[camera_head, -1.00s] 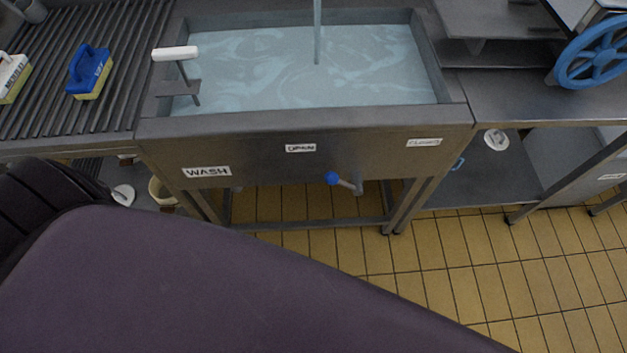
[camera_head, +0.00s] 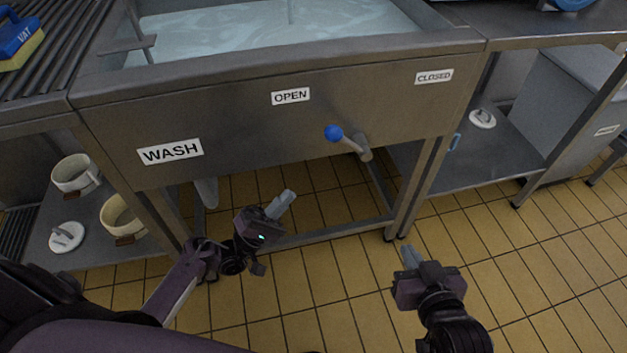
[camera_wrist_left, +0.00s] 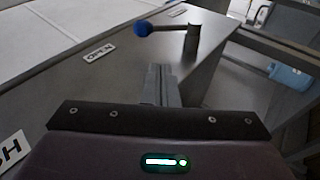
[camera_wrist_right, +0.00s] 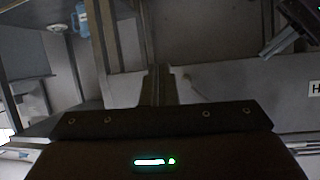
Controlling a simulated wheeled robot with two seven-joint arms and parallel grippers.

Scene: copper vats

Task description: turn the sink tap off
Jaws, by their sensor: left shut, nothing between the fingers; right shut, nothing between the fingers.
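The tap lever (camera_head: 349,142) with a blue ball knob (camera_head: 334,132) is on the front of the wash sink (camera_head: 225,120). It slants up and left from its pivot, its knob between the OPEN label (camera_head: 290,96) and the CLOSED label (camera_head: 434,77), nearer OPEN. A thin stream of water (camera_head: 290,10) falls into the basin. My left gripper (camera_head: 286,199) is shut and empty, below and left of the knob, apart from it. The knob also shows ahead of it in the left wrist view (camera_wrist_left: 143,28). My right gripper (camera_head: 408,256) is shut and empty, below and right of the lever.
A ribbed drainboard (camera_head: 65,60) with a blue brush (camera_head: 15,40) is at left. Pale pots (camera_head: 75,174) stand on the shelf below. A steel table with a lower shelf (camera_head: 500,150) is at right. Tiled floor (camera_head: 340,290) lies open in front of the sink.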

